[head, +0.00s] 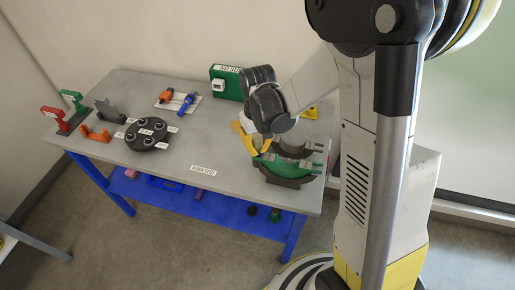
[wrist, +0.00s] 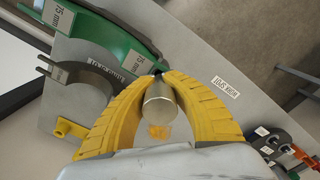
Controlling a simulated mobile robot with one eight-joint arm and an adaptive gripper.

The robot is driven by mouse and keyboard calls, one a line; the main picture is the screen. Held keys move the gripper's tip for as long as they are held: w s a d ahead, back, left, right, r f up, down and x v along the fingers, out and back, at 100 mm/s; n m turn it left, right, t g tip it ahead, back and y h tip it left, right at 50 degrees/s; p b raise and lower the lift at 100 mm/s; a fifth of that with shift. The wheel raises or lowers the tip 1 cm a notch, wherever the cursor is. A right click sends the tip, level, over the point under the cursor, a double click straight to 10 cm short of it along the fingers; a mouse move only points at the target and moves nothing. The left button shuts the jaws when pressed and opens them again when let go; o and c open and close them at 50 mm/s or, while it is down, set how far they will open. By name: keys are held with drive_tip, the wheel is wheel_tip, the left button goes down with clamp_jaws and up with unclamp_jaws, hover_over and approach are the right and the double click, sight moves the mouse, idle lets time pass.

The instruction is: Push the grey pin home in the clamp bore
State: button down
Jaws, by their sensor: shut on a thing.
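My gripper (wrist: 160,92) has two yellow fingers. They are shut on the grey pin (wrist: 160,108), a smooth metal cylinder, in the wrist view. The clamp (wrist: 118,32) has a green curved body, and its end lies just beyond the fingertips. A small dark part shows between the pin and that green end. I cannot tell whether the pin's far end is in the bore. In the head view, my gripper (head: 256,145) is at the left side of the green clamp (head: 285,170), near the table's right end. The pin is hidden there.
A grey half-ring piece (wrist: 82,75) lies beside the green body. On the table (head: 195,125) stand a black round fixture (head: 150,134), a green box (head: 226,83), orange and blue tools (head: 180,100), and red and green blocks at the left. The front middle is clear around a white label (head: 203,170).

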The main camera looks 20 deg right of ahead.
drive_tip(key=shift+f+b, duration=0.75)
drive_tip(key=shift+b, duration=0.05)
idle(0.4)
drive_tip(key=shift+r, duration=0.2)
drive_tip(key=shift+r+p, duration=0.5)
drive_tip(key=shift+r, duration=0.1)
drive_tip(key=shift+b, duration=0.3)
idle(0.7)
drive_tip(key=shift+f+b, duration=0.65)
drive_tip(key=shift+f, duration=0.15)
drive_tip(key=shift+r, duration=0.15)
drive_tip(key=shift+r+p, duration=0.5)
drive_tip(key=shift+r, duration=0.15)
drive_tip(key=shift+r+b, duration=0.15)
drive_tip(key=shift+b, duration=0.15)
idle(1.4)
